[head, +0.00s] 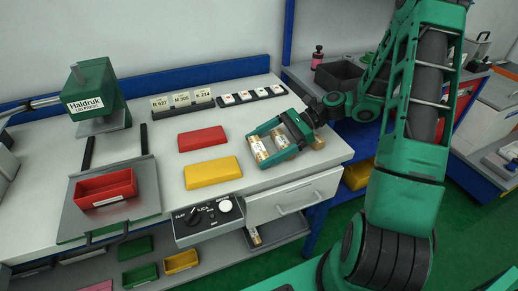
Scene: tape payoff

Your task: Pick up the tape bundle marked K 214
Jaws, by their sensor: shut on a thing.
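Three cards on a dark rack (183,104) at the back of the bench read B 627, M 305 and K 214, the K 214 card (203,96) being rightmost. My green gripper (257,151) reaches in from the right, low over the bench, and is shut on a cream and brown tape bundle (259,148) between its fingertips. A second similar bundle (280,139) shows between the fingers, nearer the palm. A third (318,142) is beside the gripper's right side, partly hidden. The marks on the bundles are too small to read.
A red block (202,139) and a yellow block (212,173) lie left of my gripper. A red tray (105,190) sits by the green Haldruk press (95,98). A dark strip with white pieces (252,95) is behind. The bench's front edge is close.

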